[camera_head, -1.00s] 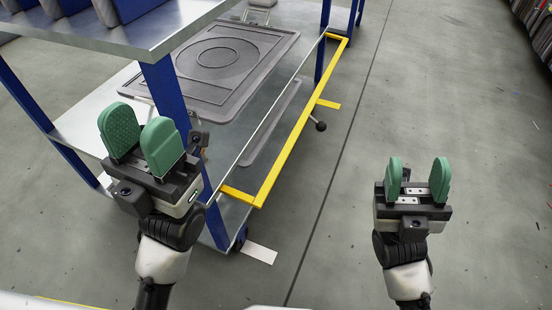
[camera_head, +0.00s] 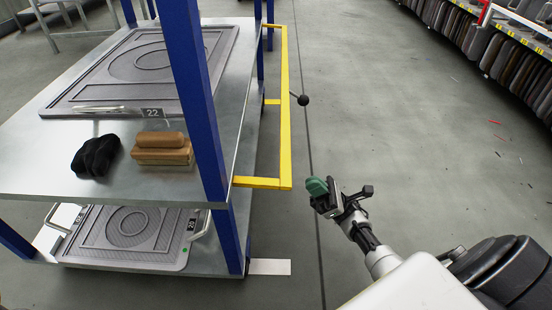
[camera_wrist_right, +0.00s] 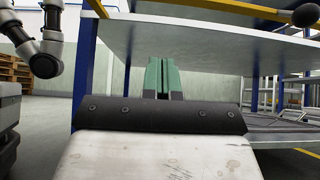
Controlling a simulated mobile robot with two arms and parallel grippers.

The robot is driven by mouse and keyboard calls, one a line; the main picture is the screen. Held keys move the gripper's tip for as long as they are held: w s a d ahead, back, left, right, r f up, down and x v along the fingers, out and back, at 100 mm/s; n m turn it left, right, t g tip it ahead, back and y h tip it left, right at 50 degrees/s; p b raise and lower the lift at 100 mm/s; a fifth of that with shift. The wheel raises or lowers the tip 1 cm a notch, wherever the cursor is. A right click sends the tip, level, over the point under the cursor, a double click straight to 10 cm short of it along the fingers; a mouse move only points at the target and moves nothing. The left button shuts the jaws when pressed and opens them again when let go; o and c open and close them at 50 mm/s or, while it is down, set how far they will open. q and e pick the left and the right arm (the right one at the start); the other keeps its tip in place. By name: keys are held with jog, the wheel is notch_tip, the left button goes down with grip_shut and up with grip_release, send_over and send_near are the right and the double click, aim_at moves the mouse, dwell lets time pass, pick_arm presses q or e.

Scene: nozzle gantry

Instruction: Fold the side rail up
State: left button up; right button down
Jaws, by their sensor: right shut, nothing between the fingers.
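The yellow side rail (camera_head: 286,110) sticks out from the right side of the blue-posted cart in the head view. A dark ball knob (camera_head: 303,100) on a short stem stands out from its outer bar. In the right wrist view the rail (camera_wrist_right: 235,8) runs along the top, with the knob (camera_wrist_right: 305,13) at the upper right. My right gripper (camera_head: 317,186) has green fingers that are shut and empty. It is just right of the rail's near corner, apart from it. Its fingers (camera_wrist_right: 163,75) point toward the cart in the wrist view, below the rail. My left gripper is not in view.
The cart's upper shelf (camera_head: 215,175) holds a grey panel (camera_head: 215,55), a brown block (camera_head: 162,150) and a black cloth item (camera_head: 95,155). A lower shelf holds another panel (camera_head: 130,235). Racks (camera_head: 500,50) stand at the far right.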

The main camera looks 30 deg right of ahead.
jog(key=s+d+r+b+x, duration=0.1)
jog(key=d+r+b+x, duration=0.1)
jog(key=x, duration=1)
jog(key=shift+b, duration=0.4)
jog(key=shift+s+a+r, duration=0.1)
jog(key=shift+a, duration=0.05)
